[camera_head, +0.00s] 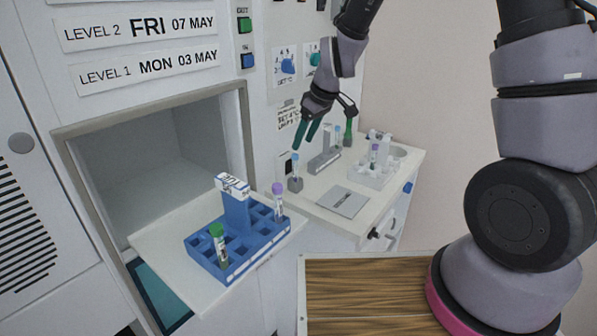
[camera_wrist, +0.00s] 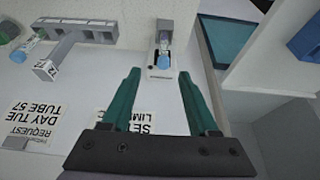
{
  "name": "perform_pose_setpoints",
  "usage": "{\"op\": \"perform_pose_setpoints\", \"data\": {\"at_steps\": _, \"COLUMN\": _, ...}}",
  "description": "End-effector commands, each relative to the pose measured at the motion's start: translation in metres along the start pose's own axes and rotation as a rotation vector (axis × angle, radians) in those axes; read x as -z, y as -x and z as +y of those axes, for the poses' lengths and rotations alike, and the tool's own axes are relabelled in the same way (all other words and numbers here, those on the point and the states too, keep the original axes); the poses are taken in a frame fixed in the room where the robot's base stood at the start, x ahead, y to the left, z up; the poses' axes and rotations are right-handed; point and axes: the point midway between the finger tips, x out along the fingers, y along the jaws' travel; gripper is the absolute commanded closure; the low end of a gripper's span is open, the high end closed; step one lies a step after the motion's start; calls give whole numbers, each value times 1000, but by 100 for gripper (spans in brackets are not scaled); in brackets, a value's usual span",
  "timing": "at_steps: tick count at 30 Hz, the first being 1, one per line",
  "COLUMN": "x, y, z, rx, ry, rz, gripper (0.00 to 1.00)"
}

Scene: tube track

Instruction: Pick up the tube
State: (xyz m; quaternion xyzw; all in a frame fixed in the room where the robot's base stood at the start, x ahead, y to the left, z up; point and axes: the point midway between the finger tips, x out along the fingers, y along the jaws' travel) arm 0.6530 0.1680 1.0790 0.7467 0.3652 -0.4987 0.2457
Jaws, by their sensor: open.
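Several tubes are in view. One light-blue-capped tube (camera_head: 295,168) stands in a small grey holder (camera_head: 295,184) at the left edge of the white counter. In the wrist view, a light-blue-capped tube (camera_wrist: 163,62) lies ahead of my fingertips, roughly between their lines. My gripper (camera_head: 322,145) is open and empty above the counter, its teal fingers pointing down; they also show in the wrist view (camera_wrist: 159,75). A green-capped tube (camera_head: 217,240) and a purple-capped tube (camera_head: 278,200) stand in a blue rack (camera_head: 238,272).
The blue rack sits on a white shelf (camera_head: 160,240) before an open wall compartment. A grey rack (camera_head: 322,162) with a blue-capped tube, a pale rack (camera_head: 368,178) with a purple-capped tube and a flat grey plate (camera_head: 342,202) are on the counter. A wooden top (camera_head: 370,295) is clear.

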Motion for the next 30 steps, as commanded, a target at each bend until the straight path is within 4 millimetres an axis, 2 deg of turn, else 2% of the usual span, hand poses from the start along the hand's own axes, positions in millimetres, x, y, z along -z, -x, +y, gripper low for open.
{"op": "perform_pose_setpoints", "data": {"at_steps": 3, "x": 0, "y": -15, "z": 0, "rx": 1, "ry": -2, "rz": -1, "gripper": 40}}
{"op": "perform_pose_setpoints", "data": {"at_steps": 8, "x": 0, "y": -26, "z": -1, "rx": 0, "ry": -1, "rz": 0, "gripper": 40}}
{"op": "perform_pose_setpoints", "data": {"at_steps": 15, "x": 0, "y": -61, "z": -5, "rx": 2, "ry": -4, "rz": -2, "gripper": 40}}
{"op": "perform_pose_setpoints", "data": {"at_steps": 18, "x": 0, "y": -70, "z": -5, "rx": 1, "ry": -3, "rz": -1, "gripper": 40}}
{"op": "perform_pose_setpoints", "data": {"at_steps": 26, "x": 1, "y": -72, "z": -5, "rx": 0, "ry": -3, "rz": 1, "gripper": 40}}
{"op": "perform_pose_setpoints", "data": {"at_steps": 29, "x": 1, "y": -72, "z": -5, "rx": 0, "ry": -3, "rz": 1, "gripper": 74}}
{"op": "perform_pose_setpoints", "data": {"at_steps": 30, "x": 1, "y": -72, "z": -5, "rx": 0, "ry": -3, "rz": 1, "gripper": 90}}
